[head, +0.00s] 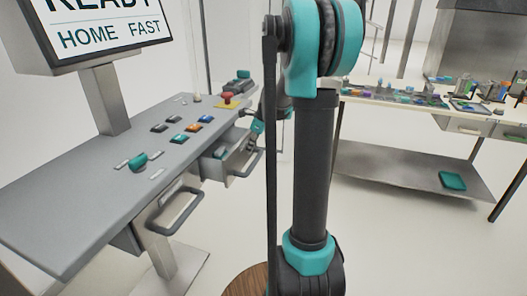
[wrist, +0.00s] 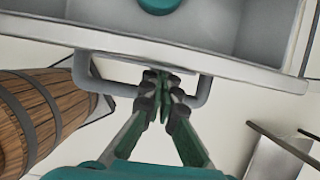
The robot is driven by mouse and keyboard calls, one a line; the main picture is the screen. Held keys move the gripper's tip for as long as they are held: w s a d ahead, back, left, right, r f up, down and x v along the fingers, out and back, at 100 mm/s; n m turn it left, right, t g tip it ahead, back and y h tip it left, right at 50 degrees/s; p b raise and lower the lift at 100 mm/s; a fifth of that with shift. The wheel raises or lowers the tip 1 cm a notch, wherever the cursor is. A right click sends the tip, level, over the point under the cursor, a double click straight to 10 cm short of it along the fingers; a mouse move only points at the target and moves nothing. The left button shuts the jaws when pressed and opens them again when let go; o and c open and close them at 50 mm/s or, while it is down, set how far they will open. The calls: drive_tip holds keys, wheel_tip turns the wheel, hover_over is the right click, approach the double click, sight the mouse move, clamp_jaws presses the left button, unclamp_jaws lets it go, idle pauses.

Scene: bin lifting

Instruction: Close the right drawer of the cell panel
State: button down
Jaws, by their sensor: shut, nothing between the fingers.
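The cell panel (head: 120,180) is a grey console with buttons on top. Its right drawer (head: 215,169) is pulled out; the inside shows, with a teal item in it. In the wrist view the drawer's front (wrist: 215,62) crosses the top, with a round teal thing (wrist: 158,4) inside. The drawer's grey handle (wrist: 200,92) loops out below the front. My gripper (wrist: 160,78) is shut and empty, its fingertips at the middle of the handle loop, close to the drawer front; I cannot tell whether they touch. In the head view my gripper (head: 254,138) is near the drawer, partly hidden.
The panel's left drawer handle (head: 175,211) sticks out at the front left. A wooden barrel (wrist: 35,115) stands at the left in the wrist view. A workbench (head: 400,98) with many small items stands at the right. Floor between panel and bench looks clear.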

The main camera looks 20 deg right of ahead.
sight(225, 148)
drive_tip(key=w+a, duration=0.4)
drive_tip(key=a, duration=0.1)
drive_tip(key=w+a, duration=0.2)
drive_tip(key=a, duration=0.1)
drive_tip(key=shift+a, duration=0.15)
drive_tip(key=shift+r, duration=0.1)
drive_tip(key=shift+d, duration=0.2)
drive_tip(key=s+d, duration=0.1)
drive_tip(key=d, duration=0.1)
drive_tip(key=s+d, duration=0.1)
drive_tip(key=shift+s+d+r, duration=0.2)
drive_tip(key=shift+s+r, duration=0.05)
drive_tip(key=shift+s, duration=0.1)
drive_tip(key=v, duration=0.9)
drive_tip(key=s+f+n+h, duration=0.1)
drive_tip(key=s+f+n, duration=0.5)
drive_tip(key=s+n, duration=0.2)
drive_tip(key=s+f+n+t+h, duration=0.1)
drive_tip(key=s+f+n, duration=0.5)
drive_tip(key=s, duration=0.6)
drive_tip(key=s+f+n+h, duration=0.1)
drive_tip(key=s+f+n, duration=0.5)
drive_tip(key=s+n, duration=0.5)
drive_tip(key=shift+a+t+h, duration=0.2)
drive_tip(key=shift+t+h, duration=0.1)
